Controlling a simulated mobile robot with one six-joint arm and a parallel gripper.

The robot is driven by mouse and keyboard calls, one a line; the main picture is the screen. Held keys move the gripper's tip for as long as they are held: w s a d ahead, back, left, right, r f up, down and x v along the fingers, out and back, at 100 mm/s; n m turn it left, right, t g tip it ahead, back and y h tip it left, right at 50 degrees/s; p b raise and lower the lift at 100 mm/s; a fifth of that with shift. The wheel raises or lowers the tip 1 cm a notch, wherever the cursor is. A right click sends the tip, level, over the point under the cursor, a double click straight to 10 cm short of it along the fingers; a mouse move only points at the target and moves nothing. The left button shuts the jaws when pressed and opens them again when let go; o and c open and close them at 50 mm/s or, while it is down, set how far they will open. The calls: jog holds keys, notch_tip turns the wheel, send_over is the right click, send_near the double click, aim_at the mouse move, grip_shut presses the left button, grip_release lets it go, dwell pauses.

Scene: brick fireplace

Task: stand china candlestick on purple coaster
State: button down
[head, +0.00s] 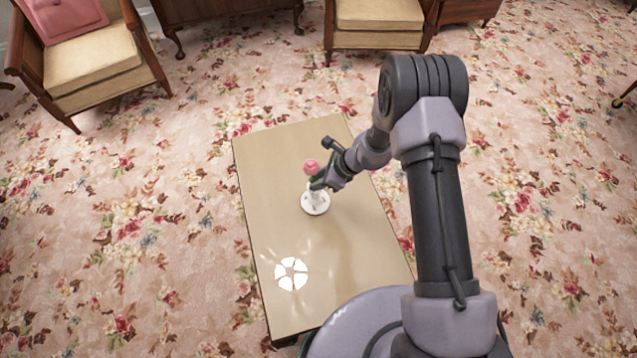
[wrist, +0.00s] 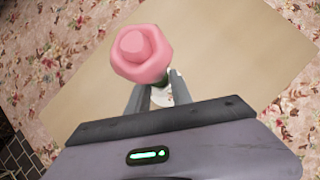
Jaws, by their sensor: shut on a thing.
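The china candlestick (head: 315,203) looks white with a round foot, a dark green part above and a pink rose-shaped top. It appears upright over the tan table; whether its foot touches the table is unclear. My gripper (head: 318,184) is shut on it just below the rose top. In the wrist view the rose top of the candlestick (wrist: 141,55) hides part of the stem, and my gripper's fingers (wrist: 158,90) lie on both sides below it.
The narrow tan table (head: 270,180) is otherwise clear, with bare room at its far end and around the white disc. Armchairs (head: 100,65) (head: 380,15) and dark wooden furniture stand beyond it on the floral carpet (head: 150,220).

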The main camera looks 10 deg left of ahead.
jog(key=shift+f, duration=0.35)
jog(key=c, duration=1.2)
grip_release()
jog(key=shift+o, duration=0.2)
